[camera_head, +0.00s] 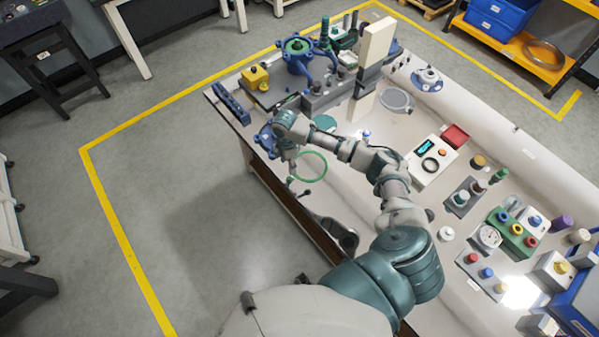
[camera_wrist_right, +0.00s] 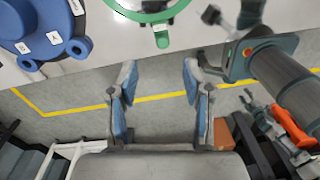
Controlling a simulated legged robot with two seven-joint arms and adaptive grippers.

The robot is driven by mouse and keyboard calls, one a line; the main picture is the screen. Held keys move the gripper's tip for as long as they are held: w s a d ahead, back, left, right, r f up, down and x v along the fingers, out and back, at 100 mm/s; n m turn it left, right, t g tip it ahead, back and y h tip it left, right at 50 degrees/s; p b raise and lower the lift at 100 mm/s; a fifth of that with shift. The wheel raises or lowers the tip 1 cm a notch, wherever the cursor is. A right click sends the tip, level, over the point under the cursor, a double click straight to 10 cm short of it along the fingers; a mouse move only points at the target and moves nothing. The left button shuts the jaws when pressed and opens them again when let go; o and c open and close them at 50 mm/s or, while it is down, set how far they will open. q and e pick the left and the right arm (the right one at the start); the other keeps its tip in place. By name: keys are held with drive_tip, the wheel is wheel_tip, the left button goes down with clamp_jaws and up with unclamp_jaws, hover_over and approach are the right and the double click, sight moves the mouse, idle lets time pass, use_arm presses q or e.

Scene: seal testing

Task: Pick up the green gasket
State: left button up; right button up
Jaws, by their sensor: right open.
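The green gasket (camera_head: 326,166) is a thin ring near the table's left edge in the head view. In the right wrist view it crosses the top (camera_wrist_right: 125,12), partly cut off by the frame. My right gripper (camera_head: 297,187) hangs beside the ring's lower left in the head view; contact cannot be told there. In the right wrist view my right gripper (camera_wrist_right: 160,75) has its two blue-padded fingers wide apart, with nothing between them; the gasket lies beyond the fingertips. My left gripper shows in neither view.
A blue flanged part (camera_wrist_right: 35,30) sits left of the gasket in the wrist view. A grey cylinder (camera_wrist_right: 285,75) is close on the right. A blue valve body (camera_head: 298,65) and a yellow block (camera_head: 255,77) stand at the table's far end. Open floor (camera_head: 210,200) lies left.

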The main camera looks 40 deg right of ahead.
sight(289, 177)
drive_tip(key=f, duration=0.8)
drive_tip(key=shift+s+a+f, duration=0.2)
drive_tip(key=shift+s+f, duration=0.1)
clamp_jaws()
